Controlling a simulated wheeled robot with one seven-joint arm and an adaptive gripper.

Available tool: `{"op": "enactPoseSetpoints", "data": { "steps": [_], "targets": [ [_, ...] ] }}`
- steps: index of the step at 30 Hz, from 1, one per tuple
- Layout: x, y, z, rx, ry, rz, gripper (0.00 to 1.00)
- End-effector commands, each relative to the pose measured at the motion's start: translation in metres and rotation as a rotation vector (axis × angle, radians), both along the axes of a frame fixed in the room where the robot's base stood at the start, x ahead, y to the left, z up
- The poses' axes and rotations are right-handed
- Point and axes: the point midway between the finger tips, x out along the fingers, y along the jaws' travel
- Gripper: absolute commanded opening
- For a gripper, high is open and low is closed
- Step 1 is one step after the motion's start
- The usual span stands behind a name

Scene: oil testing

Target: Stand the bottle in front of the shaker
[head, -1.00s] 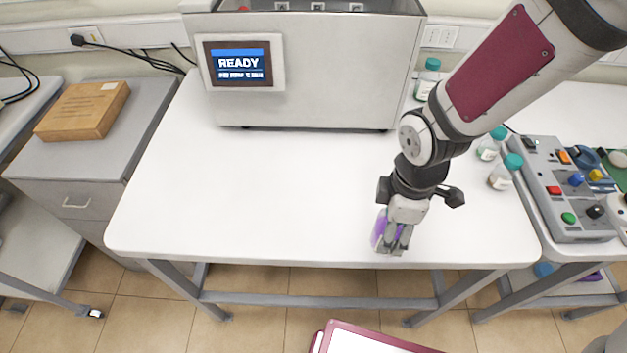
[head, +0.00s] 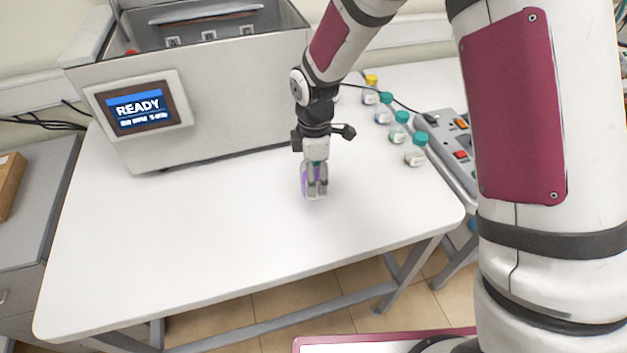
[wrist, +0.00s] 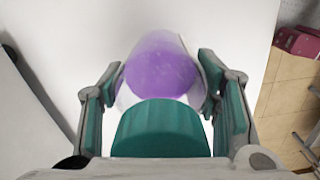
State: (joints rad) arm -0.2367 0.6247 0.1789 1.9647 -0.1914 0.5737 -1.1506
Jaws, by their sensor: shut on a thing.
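The shaker (head: 215,110) is the big grey machine at the back left of the white table, with a small screen reading READY. My gripper (head: 316,192) is in front of its right end, pointing down at the table. It is shut on a bottle (head: 305,183) with a purple label, mostly hidden by the fingers in the head view. In the wrist view the bottle (wrist: 162,70) sits between the two fingers, its teal cap (wrist: 160,128) nearest the camera. The bottle looks upright and close to the table; I cannot tell whether it touches.
Several capped bottles (head: 398,130) stand in a row at the right of the table. A control box (head: 450,145) with coloured buttons is beyond them. The white table top (head: 190,225) is clear in front of the shaker and to the left of my gripper.

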Motion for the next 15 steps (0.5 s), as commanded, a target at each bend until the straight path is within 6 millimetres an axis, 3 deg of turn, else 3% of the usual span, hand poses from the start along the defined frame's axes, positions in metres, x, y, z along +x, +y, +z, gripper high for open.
{"op": "enactPoseSetpoints", "data": {
  "steps": [3, 9, 15],
  "targets": [
    [0.01, 0.002, -0.003, 0.0, -0.001, -0.001, 0.13],
    [0.007, 0.002, -0.028, 0.0, 0.001, 0.0, 0.13],
    [0.009, 0.001, -0.035, 0.0, -0.002, 0.0, 0.13]
  ]
}}
